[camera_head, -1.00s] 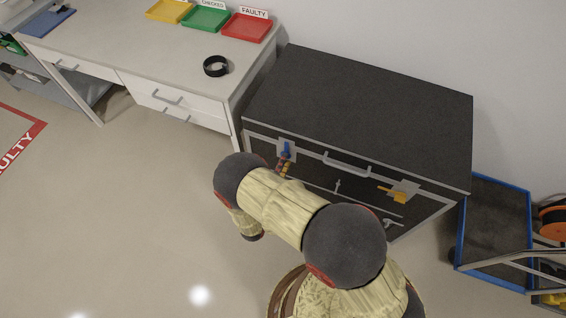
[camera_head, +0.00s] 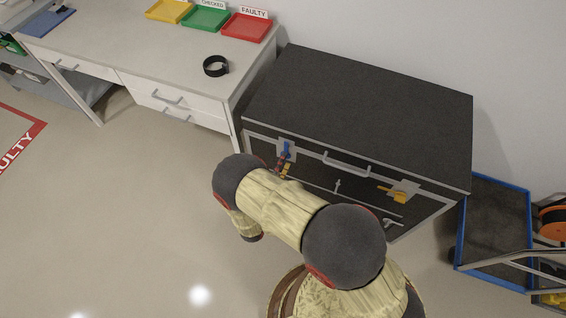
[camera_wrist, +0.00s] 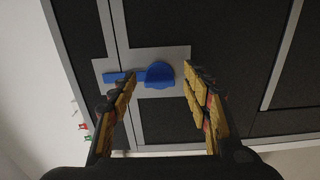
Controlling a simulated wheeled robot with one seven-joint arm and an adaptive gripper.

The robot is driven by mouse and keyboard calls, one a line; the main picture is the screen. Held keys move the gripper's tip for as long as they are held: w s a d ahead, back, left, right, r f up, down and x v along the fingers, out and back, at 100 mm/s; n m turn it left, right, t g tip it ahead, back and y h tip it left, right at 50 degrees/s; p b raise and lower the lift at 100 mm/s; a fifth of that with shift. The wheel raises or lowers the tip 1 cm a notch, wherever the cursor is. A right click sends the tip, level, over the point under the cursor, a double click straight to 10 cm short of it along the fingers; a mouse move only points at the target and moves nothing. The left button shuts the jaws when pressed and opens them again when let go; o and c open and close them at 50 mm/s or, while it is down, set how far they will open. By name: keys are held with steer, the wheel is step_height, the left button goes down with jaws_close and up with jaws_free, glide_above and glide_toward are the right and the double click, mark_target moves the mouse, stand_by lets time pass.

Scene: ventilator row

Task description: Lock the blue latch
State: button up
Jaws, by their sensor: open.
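The blue latch (camera_head: 286,148) is on a grey plate at the left of the dark case's front, just under the lid edge. In the wrist view the blue latch (camera_wrist: 160,74) shows a rounded knob, with a flat blue bar reaching left across the plate to the grey frame strip. My gripper (camera_wrist: 159,78) is open, with one finger on each side of the knob. The left finger overlaps the bar in the picture; I cannot tell whether it touches. In the head view my gripper (camera_head: 281,168) is partly hidden behind my arm, just below the latch.
A desk (camera_head: 140,60) with coloured trays stands left of the case. A blue-edged cart (camera_head: 495,225) stands at the right.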

steer(key=v, duration=1.1)
steer(key=shift+s, duration=0.35)
steer(key=shift+a, duration=0.1)
